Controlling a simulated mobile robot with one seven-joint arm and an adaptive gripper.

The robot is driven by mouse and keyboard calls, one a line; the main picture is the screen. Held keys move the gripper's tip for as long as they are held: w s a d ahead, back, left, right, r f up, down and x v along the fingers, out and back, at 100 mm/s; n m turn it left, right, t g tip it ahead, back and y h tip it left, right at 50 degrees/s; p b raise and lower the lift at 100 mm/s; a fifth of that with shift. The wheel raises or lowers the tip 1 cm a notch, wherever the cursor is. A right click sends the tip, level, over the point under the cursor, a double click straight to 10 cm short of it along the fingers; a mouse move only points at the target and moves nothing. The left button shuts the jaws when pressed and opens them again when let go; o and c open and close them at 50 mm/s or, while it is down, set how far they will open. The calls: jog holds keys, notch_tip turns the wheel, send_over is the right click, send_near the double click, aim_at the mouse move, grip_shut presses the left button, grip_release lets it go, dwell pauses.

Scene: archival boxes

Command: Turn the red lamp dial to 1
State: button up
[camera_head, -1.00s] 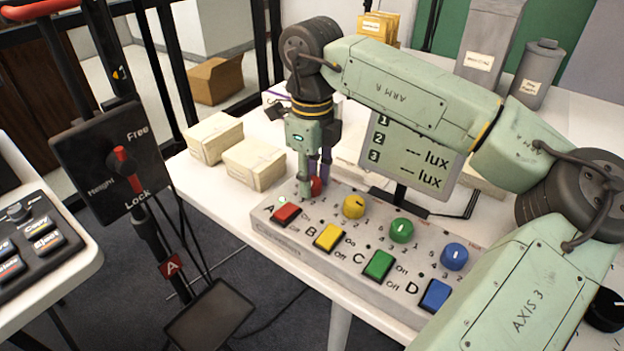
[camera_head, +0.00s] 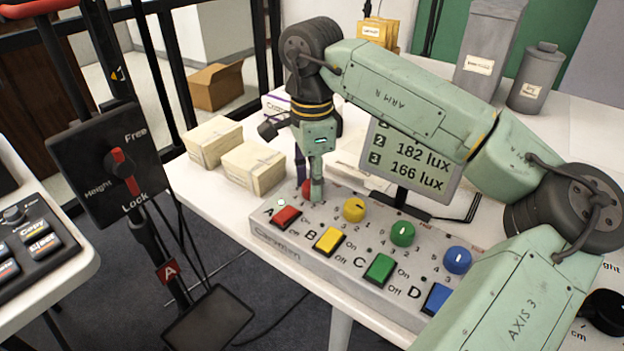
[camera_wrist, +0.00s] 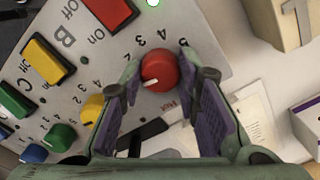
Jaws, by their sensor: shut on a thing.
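The red dial (camera_wrist: 160,70) sits on the grey control panel (camera_wrist: 205,35), above the red button in row A. My gripper (camera_wrist: 159,75) has its purple-padded fingers on opposite sides of the dial, shut on it. The dial's white mark points to the lower left in the wrist view. Numerals 4 and 3 show beside it; the numeral at the mark is hidden or unclear. In the head view my gripper (camera_head: 316,192) stands over the dial (camera_head: 307,188) and partly covers it. The display (camera_head: 415,160) reads 182 lux and 166 lux; its top line is mostly hidden.
Yellow (camera_head: 354,209), green (camera_head: 402,233) and blue (camera_head: 457,260) dials stand in a row to the right. A red button (camera_head: 286,218) is just in front. Pale boxes (camera_head: 254,168) stand left of my gripper. The display stands close behind the panel.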

jog(key=shift+n, duration=0.5)
jog(key=o, duration=1.2)
jog(key=shift+c, duration=0.2)
notch_tip(320, 180, up, 12)
